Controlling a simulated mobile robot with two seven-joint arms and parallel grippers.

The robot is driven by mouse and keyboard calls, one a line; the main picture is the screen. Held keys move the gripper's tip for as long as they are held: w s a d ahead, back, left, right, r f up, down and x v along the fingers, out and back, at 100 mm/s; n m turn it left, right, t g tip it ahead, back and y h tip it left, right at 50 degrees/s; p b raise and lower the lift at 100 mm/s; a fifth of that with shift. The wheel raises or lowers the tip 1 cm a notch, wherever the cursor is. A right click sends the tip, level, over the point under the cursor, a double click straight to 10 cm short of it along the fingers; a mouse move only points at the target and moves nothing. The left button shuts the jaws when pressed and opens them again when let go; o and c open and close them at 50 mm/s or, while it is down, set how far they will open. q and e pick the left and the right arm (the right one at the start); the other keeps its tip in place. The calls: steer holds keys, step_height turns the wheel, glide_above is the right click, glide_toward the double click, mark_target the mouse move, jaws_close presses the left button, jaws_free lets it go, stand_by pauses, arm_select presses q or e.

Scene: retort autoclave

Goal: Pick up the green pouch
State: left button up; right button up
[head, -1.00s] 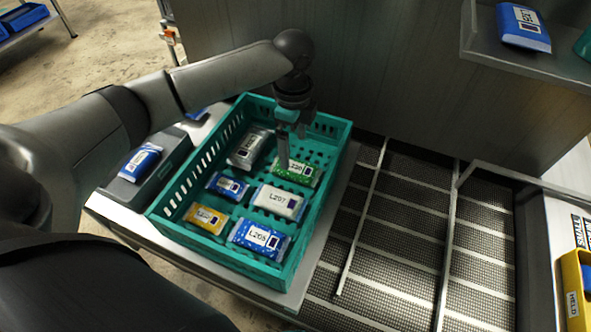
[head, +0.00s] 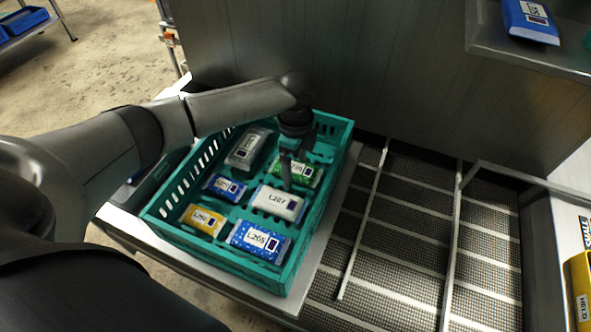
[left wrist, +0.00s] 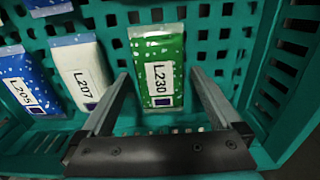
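The green pouch (head: 308,174), with white dots and a white label, lies in the teal crate (head: 160,222) near its back right side. In the left wrist view the green pouch (left wrist: 150,48) is labelled L230. My left gripper (head: 287,184) reaches down into the crate, close to the green pouch and the white L207 pouch (head: 278,204). In the left wrist view its two fingers (left wrist: 160,88) are apart, one on each side of the pouch's near end. I cannot tell whether they touch it. My right gripper is not in view.
The crate also holds a blue L205 pouch (head: 258,240), a yellow pouch (head: 202,219), a small blue pouch (head: 225,187) and a grey pouch (head: 247,149). A mesh conveyor (head: 400,230) lies to the right. A metal wall (head: 330,70) stands behind.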

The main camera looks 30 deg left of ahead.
mark_target(296, 167)
arm_select(q)
steer(key=c, duration=1.3)
steer(key=shift+o, duration=0.2)
steer(key=shift+r, duration=0.15)
step_height(296, 167, up, 20)
steer(key=p, duration=0.4)
